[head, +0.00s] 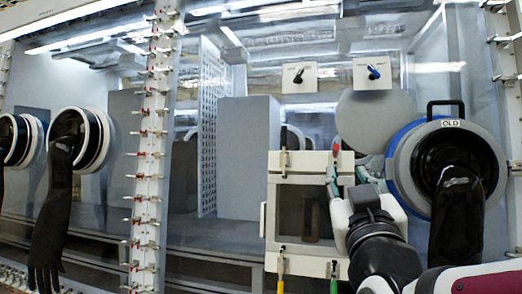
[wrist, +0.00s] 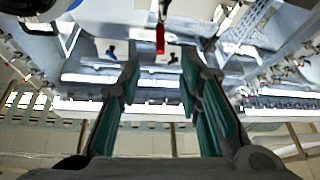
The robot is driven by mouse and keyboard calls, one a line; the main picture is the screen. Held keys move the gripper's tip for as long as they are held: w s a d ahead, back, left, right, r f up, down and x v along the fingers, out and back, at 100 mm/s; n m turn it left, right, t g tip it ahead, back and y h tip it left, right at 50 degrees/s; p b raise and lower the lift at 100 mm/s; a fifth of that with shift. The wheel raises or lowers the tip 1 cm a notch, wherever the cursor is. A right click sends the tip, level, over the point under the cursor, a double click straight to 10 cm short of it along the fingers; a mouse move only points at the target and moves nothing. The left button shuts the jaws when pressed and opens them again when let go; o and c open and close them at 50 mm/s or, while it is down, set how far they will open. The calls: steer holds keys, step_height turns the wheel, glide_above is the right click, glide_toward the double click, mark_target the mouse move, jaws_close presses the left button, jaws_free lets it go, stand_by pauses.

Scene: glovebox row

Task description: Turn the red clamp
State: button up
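The red clamp (head: 336,147) is a small red-handled clamp at the top right corner of the pale box door on the glovebox front. In the wrist view the red clamp (wrist: 160,39) hangs upright, just beyond and roughly centred between my fingertips. My gripper (head: 346,174) has green-padded fingers and is close to the box's top right corner, by the red clamp. In the wrist view my gripper (wrist: 160,68) is open, with nothing between its fingers. I cannot tell from the head view whether a finger touches the box.
The pale box (head: 272,210) carries a yellow-handled clamp (head: 281,286) and a green-handled clamp (head: 334,286) along its bottom. A round port with a black glove (head: 456,215) is at right. Two switch plates (head: 299,78) (head: 373,73) are above. A post with several small clamps (head: 152,150) stands left.

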mark_target(337, 152)
steer(key=shift+p+x, duration=1.2)
steer(key=shift+p, duration=2.05)
steer(key=x, duration=1.1)
steer(key=shift+r+p, duration=0.1)
steer(key=shift+p, duration=0.25)
jaws_close()
